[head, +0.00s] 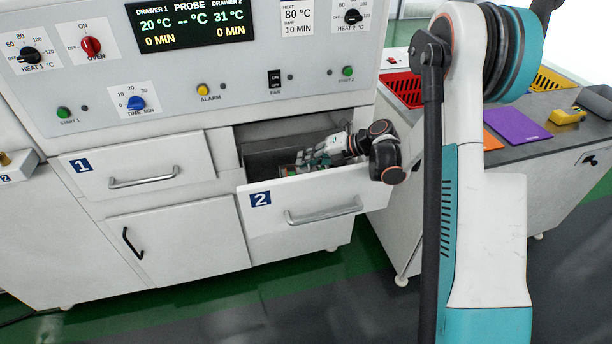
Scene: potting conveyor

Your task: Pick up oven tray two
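Drawer two (307,208), marked with a blue "2" plate, is pulled out from the white oven cabinet. My gripper (305,160) reaches down into this drawer, behind its front panel. Its fingers are small and partly hidden by the panel and the drawer's shadow, so I cannot tell whether they are open or shut. Something greenish lies at the fingertips inside the drawer, too small to make out. I cannot make out the oven tray clearly.
Drawer one (140,172) is shut, with a cupboard door (178,238) below it. The control panel (215,60) stands above. At right, a bench (520,150) holds a purple mat (516,126), an orange mat (491,140), a yellow object (567,117) and a red crate (402,88).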

